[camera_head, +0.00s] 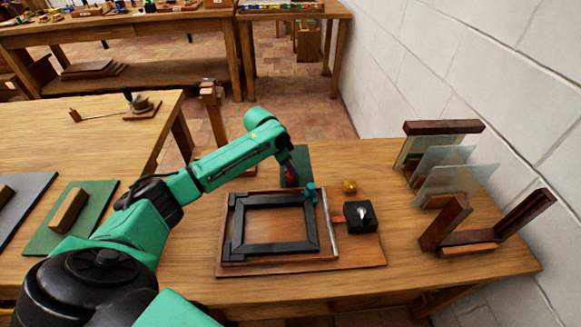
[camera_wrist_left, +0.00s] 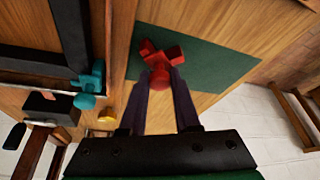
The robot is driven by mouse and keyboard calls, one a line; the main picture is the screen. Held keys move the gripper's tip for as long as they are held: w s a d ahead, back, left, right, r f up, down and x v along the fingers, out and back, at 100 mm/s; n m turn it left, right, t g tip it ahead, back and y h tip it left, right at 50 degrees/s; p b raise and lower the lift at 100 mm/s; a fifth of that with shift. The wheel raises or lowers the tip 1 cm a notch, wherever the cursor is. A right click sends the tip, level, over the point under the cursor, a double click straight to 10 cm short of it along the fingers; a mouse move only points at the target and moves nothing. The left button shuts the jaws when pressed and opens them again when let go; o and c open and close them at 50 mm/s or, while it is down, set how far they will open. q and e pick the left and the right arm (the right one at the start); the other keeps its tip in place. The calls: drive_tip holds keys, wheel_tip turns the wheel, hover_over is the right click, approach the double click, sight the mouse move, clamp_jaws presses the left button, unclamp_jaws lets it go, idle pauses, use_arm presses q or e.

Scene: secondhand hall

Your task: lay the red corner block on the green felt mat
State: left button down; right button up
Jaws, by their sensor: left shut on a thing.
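The red corner block (camera_head: 291,171) is small and dark in the head view. In the left wrist view the red block (camera_wrist_left: 166,56) shows as a bright piece with several arms. My left gripper (camera_wrist_left: 160,78) is shut on it, with its dark fingers on either side of the near end. The green felt mat (camera_head: 302,160) lies behind the dark frame. In the wrist view the mat (camera_wrist_left: 215,62) spreads behind and to the right of the block. The block overlaps the mat in both views; whether it touches the mat I cannot tell. My right gripper is out of view.
A dark frame (camera_head: 236,228) lies on a wooden board (camera_head: 300,265), with a teal corner block (camera_head: 311,192) at its far right corner. A brass knob (camera_head: 349,186) and a black box (camera_head: 361,217) stand to the right. Glass panes (camera_head: 450,175) stand in a rack farther right.

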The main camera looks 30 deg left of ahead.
use_arm(q)
drive_tip(key=c, duration=0.6)
unclamp_jaws()
drive_tip(key=v, duration=1.2)
drive_tip(key=shift+d+r, duration=0.15)
drive_tip(key=shift+r, duration=0.05)
